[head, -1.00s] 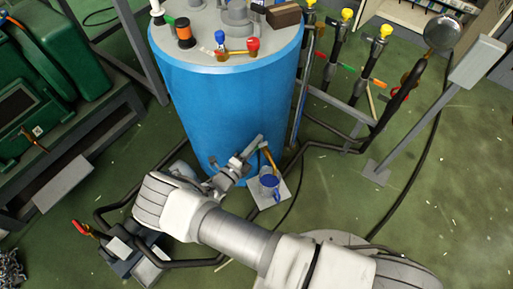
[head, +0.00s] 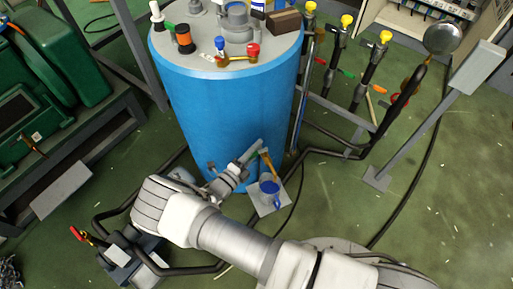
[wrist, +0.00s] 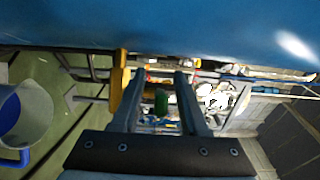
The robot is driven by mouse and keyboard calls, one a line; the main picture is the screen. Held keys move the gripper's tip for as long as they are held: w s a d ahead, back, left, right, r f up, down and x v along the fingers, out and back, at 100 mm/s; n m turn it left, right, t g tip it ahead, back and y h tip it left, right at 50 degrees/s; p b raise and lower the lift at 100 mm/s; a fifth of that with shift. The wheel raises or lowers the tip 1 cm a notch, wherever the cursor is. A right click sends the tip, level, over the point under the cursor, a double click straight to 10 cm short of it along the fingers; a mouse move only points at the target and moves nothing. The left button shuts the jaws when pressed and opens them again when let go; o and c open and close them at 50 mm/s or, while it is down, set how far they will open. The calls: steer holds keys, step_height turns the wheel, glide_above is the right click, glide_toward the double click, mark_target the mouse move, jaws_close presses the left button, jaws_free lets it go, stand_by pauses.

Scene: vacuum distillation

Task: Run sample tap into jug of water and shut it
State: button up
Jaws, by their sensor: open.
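The sample tap (head: 267,164), with an orange-yellow body, sits low beside the blue drum (head: 228,125). It also shows as a yellow upright part (wrist: 119,82) just left of my fingers in the wrist view. A small green piece (wrist: 161,103) appears between my fingers; I cannot tell whether it is the tap's handle or how near it is. The jug (head: 269,188), blue inside, stands below the tap; its pale wall (wrist: 32,108) and blue handle show at the left of the wrist view. My gripper (head: 260,146) is open beside the tap, with no visible grip on anything.
The jug stands on a light grey plate (head: 264,209). Black hoses (head: 330,158) run along the green floor. Yellow-topped valves (head: 346,22) and a grey post (head: 425,128) stand at the right. Green machinery (head: 50,65) is at the left.

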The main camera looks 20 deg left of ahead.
steer(key=p+v, duration=0.1)
steer(key=v, duration=1.6)
steer(key=shift+r, duration=0.1)
steer(key=w+d+r+m+g+h, duration=0.1)
steer(key=w+d+r+m+g, duration=0.3)
steer(key=r+m, duration=0.35)
steer(key=w+d+r+m+g+h, duration=0.2)
steer(key=w+d+r+m+g, duration=0.25)
steer(key=r+m, duration=0.3)
steer(key=w+d+r+m+g+h, duration=0.1)
steer(key=w+d+r+m+g, duration=0.25)
steer(key=r+m, duration=0.35)
steer(key=d+r+m+g+y, duration=0.4)
steer(key=d+r+m, duration=0.8)
steer(key=d+r, duration=0.1)
steer(key=s+d+r+m+t+y+p, duration=0.1)
steer(key=s+d+r+m+t+y, duration=0.4)
steer(key=s+d+r+m, duration=0.9)
steer(key=w+a+r+m+p, duration=0.2)
steer(key=w+r+p, duration=0.1)
steer(key=r+p, duration=1.2)
steer(key=p, duration=0.3)
steer(key=shift+w+m+g+p, duration=0.3)
steer(key=shift+w+p, duration=0.05)
steer(key=shift+w, duration=0.05)
